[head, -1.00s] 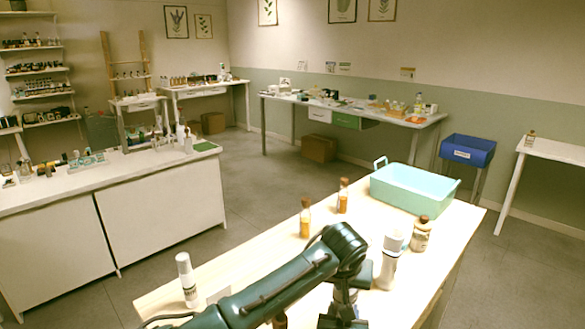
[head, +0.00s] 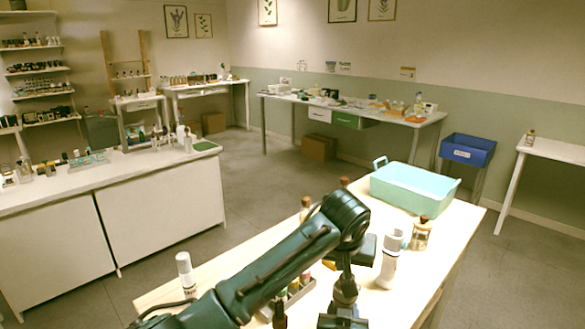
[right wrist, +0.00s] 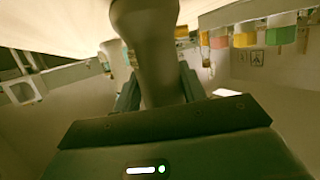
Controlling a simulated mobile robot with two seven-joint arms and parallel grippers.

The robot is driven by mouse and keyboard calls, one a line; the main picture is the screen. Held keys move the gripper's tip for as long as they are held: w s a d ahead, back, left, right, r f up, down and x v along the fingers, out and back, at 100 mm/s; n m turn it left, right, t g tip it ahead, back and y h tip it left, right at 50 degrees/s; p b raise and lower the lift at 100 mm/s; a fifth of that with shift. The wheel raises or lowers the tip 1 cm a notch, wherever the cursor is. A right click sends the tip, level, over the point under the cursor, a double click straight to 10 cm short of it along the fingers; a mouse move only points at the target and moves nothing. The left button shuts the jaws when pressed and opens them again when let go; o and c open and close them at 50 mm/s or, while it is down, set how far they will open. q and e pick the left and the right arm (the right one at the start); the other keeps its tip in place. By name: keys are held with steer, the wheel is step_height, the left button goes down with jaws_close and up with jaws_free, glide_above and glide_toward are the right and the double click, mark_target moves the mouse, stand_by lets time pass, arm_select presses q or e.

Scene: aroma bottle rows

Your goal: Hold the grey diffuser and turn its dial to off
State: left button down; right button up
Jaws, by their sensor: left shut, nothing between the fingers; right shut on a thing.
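In the right wrist view my right gripper (right wrist: 158,92) is shut on a smooth, rounded grey-beige body, which I take to be the grey diffuser (right wrist: 146,40). Its top runs out of the picture, and I cannot see its dial. In the head view I cannot make out my right gripper or this held thing. My left gripper (head: 343,316) points down at the bottom edge of the head view, over the near part of the pale wooden table (head: 235,262). It is shut and empty, and its tips are barely visible.
A rack (head: 294,299) with coloured bottles stands left of my left gripper. A white bottle (head: 185,275) is at the left, a white dispenser (head: 387,270) and a brown-capped bottle (head: 420,235) at the right. A mint basket (head: 410,190) stands at the far end.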

steer(key=shift+f, duration=0.1)
steer(key=o, duration=1.2)
